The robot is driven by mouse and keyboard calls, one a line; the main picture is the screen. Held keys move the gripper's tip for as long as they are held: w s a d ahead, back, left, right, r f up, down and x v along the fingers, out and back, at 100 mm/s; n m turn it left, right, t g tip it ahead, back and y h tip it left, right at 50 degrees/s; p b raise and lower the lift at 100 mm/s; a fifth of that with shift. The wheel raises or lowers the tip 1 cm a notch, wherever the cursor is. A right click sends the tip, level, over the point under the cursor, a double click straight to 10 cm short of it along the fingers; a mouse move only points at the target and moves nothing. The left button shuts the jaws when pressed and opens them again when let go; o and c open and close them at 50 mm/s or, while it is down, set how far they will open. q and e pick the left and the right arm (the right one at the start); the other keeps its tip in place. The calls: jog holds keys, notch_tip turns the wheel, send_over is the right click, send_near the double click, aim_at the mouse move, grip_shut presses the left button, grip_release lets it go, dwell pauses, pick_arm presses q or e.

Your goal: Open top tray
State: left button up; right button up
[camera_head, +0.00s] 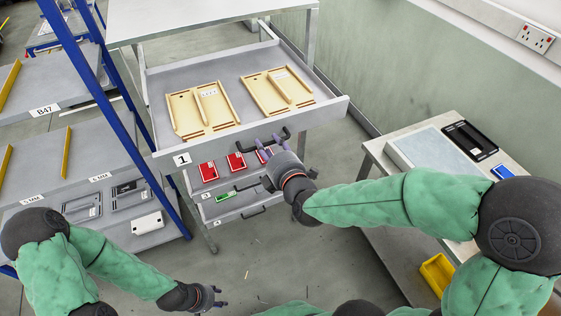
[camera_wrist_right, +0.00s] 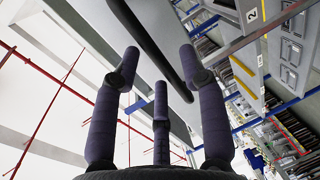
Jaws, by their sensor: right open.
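The top tray (camera_head: 318,117), labelled 1, is pulled out of the grey cabinet towards me. It holds two cream-coloured cases with lids or panels. A dark handle (camera_head: 285,134) is on its front, partly hidden by my right gripper. My right gripper (camera_head: 268,149) is at the handle, its fingers spread open. In the right wrist view the fingers (camera_wrist_right: 160,85) stand apart, with a dark bar (camera_wrist_right: 172,50) running between them; I cannot tell whether they touch it. My left gripper (camera_head: 219,296) is low in the picture, away from the tray; its finger opening is too small to read.
Lower trays hold red items (camera_head: 236,161) and a green item (camera_head: 224,196) beneath the top tray. A blue-framed shelf (camera_head: 135,140) stands on the left. A side table (camera_head: 376,151) with a panel and black case stands on the right, a yellow bin (camera_head: 437,271) below it.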

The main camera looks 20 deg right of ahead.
jog(key=s+r, duration=0.1)
jog(key=s, duration=0.8)
jog(key=shift+s+d+r, duration=0.2)
jog(key=shift+s+r, duration=0.15)
jog(key=shift+r, duration=0.05)
jog(key=w+a+f+m+g+y+b, duration=0.15)
jog(key=f+m+g+b, duration=0.3)
jog(key=f, duration=1.15)
jog(key=w+a+f+m+g+b, duration=0.15)
jog(key=f+m+g+b, duration=0.35)
jog(key=f, duration=1)
jog(key=s+a+f+m+g+b, duration=0.1)
jog(key=s+f+m+g+b, duration=0.1)
jog(key=f, duration=0.7)
jog(key=s+a+f+m+g+y+b, duration=0.1)
jog(key=s+f+m, duration=0.4)
jog(key=f, duration=0.5)
jog(key=s+a+f+m+g+y+b, duration=0.1)
jog(key=s+a+f+m+g+b, duration=0.2)
jog(key=s+f, duration=0.3)
notch_tip(320, 180, down, 4)
jog(key=shift+s+a+f+m+b, duration=0.1)
jog(key=shift+s+a+m+b, duration=0.15)
jog(key=shift+m+b, duration=0.4)
